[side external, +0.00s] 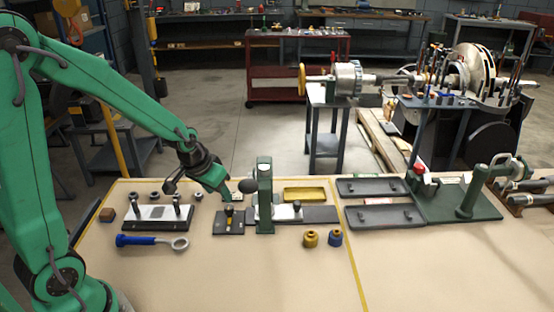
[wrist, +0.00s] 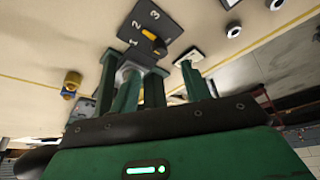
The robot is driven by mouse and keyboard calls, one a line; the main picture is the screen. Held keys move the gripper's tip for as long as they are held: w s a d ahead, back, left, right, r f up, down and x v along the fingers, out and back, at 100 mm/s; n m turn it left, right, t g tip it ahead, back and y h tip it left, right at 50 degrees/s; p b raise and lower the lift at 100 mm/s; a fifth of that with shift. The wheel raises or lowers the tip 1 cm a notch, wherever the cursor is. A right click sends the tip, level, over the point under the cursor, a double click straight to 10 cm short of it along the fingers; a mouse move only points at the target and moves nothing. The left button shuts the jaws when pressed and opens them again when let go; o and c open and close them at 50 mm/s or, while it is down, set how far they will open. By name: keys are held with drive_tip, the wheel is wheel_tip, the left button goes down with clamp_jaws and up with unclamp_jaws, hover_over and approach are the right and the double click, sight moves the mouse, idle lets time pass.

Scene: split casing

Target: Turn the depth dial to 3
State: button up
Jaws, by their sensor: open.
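The depth dial is a dark plate (side external: 228,224) on the bench with a small knob (side external: 229,211) standing on it. In the wrist view the plate (wrist: 166,22) shows the numbers 1, 2 and 3 in white. The knob's yellow pointer (wrist: 151,36) appears to point at about 2; the slanted view leaves this uncertain. My gripper (side external: 222,193) is above and slightly left of the knob in the side view, apart from it. It is open and empty; its green fingers (wrist: 148,78) stand below the dial in the wrist picture.
A green upright press (side external: 265,200) with a black ball handle stands just right of the dial. The bench front is clear.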

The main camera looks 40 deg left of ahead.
sight(227, 207)
drive_tip(key=shift+f, duration=0.15)
drive_tip(key=shift+x, duration=3.7)
drive_tip(key=c, duration=1)
drive_tip(key=shift+m, duration=0.7)
drive_tip(key=shift+a, duration=0.1)
